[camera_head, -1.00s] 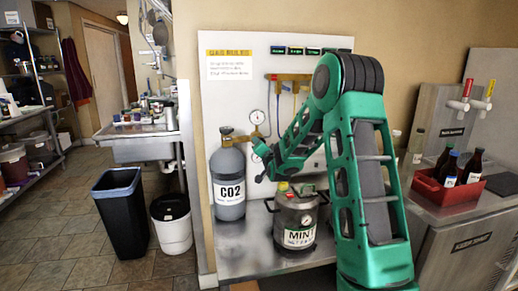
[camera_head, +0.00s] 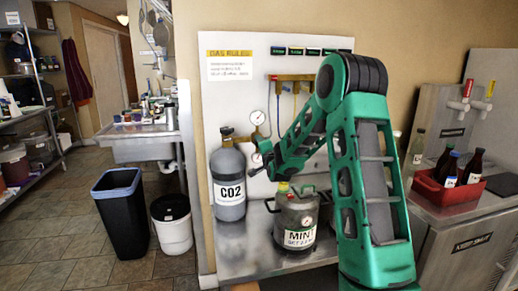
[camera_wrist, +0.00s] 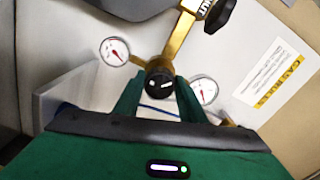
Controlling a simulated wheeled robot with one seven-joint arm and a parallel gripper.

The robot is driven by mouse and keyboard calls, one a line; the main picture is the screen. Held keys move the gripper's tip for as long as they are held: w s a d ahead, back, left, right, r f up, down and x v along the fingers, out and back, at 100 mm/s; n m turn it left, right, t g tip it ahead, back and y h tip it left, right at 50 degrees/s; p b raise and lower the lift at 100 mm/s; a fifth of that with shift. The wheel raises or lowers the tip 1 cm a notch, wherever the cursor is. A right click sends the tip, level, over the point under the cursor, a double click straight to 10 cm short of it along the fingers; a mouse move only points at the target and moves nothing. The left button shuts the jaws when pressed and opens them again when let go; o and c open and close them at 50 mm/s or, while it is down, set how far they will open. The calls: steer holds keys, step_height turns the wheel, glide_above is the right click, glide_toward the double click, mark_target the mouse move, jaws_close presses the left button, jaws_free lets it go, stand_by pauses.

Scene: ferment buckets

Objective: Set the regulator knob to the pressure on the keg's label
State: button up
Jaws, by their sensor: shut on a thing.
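The black regulator knob (camera_wrist: 160,83) with a pale mark sits on the brass regulator body (camera_wrist: 180,38) between two round gauges, the left one (camera_wrist: 115,52) and the right one (camera_wrist: 204,91). My gripper (camera_wrist: 159,92) is shut on the knob, its green fingers on both sides. In the head view my gripper (camera_head: 263,157) is at the regulator beside the grey CO2 cylinder (camera_head: 229,172); the knob is hidden there. The steel keg (camera_head: 297,215) stands below on the bench. Its white label (camera_head: 300,236) reads MINT, with a SET line whose figure is too small to read surely.
A brass manifold (camera_head: 293,77) with hoses is on the wall panel, partly behind my arm. A rules sheet (camera_head: 229,65) hangs at its upper left. A red crate of bottles (camera_head: 447,190) stands at right. Bins (camera_head: 120,207) stand on the floor at left.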

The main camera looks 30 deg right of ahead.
steer(key=shift+d+f, duration=0.15)
steer(key=shift+f, duration=0.05)
steer(key=o, duration=1)
steer(key=shift+o, duration=0.3)
steer(key=shift+r, duration=0.1)
steer(key=v, duration=1)
steer(key=shift+s+a, duration=0.2)
steer(key=shift+s, duration=0.15)
